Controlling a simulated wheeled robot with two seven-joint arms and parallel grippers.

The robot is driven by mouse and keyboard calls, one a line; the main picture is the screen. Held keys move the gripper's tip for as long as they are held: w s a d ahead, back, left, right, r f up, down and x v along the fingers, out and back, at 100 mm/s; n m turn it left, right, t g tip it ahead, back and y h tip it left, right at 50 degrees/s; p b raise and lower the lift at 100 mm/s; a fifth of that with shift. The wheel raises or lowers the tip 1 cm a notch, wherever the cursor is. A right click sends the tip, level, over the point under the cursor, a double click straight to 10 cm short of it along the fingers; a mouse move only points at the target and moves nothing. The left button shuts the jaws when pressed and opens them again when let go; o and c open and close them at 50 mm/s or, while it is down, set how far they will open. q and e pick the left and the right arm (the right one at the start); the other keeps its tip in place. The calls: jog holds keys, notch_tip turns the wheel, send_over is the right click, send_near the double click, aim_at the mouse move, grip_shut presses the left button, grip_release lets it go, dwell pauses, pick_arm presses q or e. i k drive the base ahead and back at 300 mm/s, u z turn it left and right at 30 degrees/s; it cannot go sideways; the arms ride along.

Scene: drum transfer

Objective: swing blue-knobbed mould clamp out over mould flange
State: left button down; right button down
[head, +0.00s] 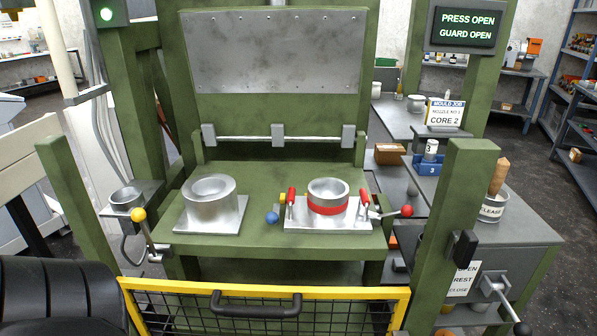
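The blue knob of the mould clamp (272,217) shows at the left edge of the right-hand mould plate on the green press table. The clamp arm is too small to make out clearly; I cannot tell whether it overlaps the flange. The mould flange (345,222) is a flat silver plate with two red upright handles. A silver cylinder with a red band (328,207) stands upright on it. A yellow knob (283,198) sits just behind the blue one, partly hidden by the left red handle. Neither of my grippers is in view.
A second silver mould (211,207) stands on its plate at left. A yellow-framed mesh guard (265,290) crosses the front below the table. Green posts flank the press.

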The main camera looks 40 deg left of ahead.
aim_at(271, 218)
jog(key=u, duration=1.75)
jog(key=k, duration=0.25)
